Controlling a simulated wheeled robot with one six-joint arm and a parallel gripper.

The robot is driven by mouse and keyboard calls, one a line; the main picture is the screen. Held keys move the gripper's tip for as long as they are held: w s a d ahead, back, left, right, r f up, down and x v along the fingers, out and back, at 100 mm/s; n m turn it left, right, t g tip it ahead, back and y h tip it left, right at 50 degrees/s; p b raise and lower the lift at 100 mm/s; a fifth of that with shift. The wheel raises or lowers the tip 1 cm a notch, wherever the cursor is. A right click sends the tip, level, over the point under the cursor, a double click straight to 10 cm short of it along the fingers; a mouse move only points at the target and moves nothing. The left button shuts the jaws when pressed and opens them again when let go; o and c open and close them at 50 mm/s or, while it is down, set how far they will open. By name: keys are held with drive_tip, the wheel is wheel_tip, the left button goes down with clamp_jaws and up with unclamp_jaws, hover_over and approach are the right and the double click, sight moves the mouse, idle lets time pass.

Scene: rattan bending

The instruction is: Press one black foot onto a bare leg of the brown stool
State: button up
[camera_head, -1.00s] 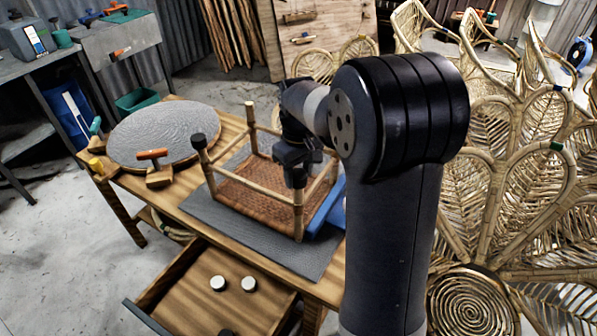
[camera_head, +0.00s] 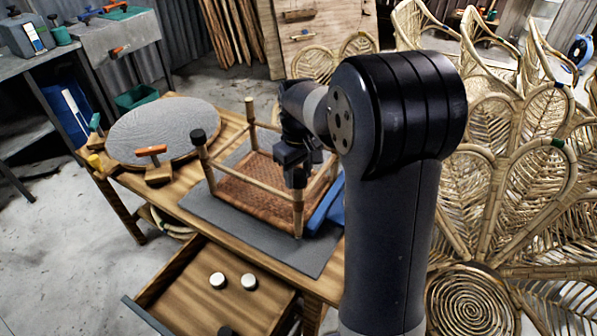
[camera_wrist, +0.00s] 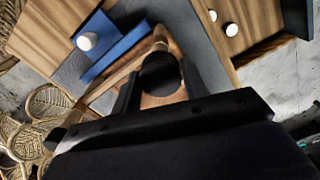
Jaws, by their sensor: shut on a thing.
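The brown stool (camera_head: 262,190) lies upside down on a grey mat, its woven seat down and legs up. Its front-left leg wears a black foot (camera_head: 198,137). The back-left leg (camera_head: 249,112) is bare. My gripper (camera_head: 296,182) is at the top of the front-right leg (camera_head: 298,215). In the wrist view my gripper (camera_wrist: 160,85) is shut on a black foot (camera_wrist: 160,70), with pale stool wood beyond it. The foot's contact with the leg top is hidden, so I cannot tell whether it is seated. My arm hides the back-right leg.
A blue tray (camera_head: 330,207) lies beside the stool; a white-topped piece (camera_wrist: 87,41) shows on it. The open drawer (camera_head: 180,290) holds two pale-topped pieces (camera_head: 217,281) and a dark one. A round woven panel (camera_head: 163,128) and an orange-handled tool (camera_head: 152,151) lie left.

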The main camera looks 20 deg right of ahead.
drive_tip(key=shift+f, duration=0.1)
drive_tip(key=o, duration=1)
drive_tip(key=shift+o, duration=0.2)
wheel_tip(320, 180, up, 11)
drive_tip(key=shift+f, duration=0.1)
wheel_tip(320, 180, down, 11)
drive_tip(key=shift+r, duration=0.45)
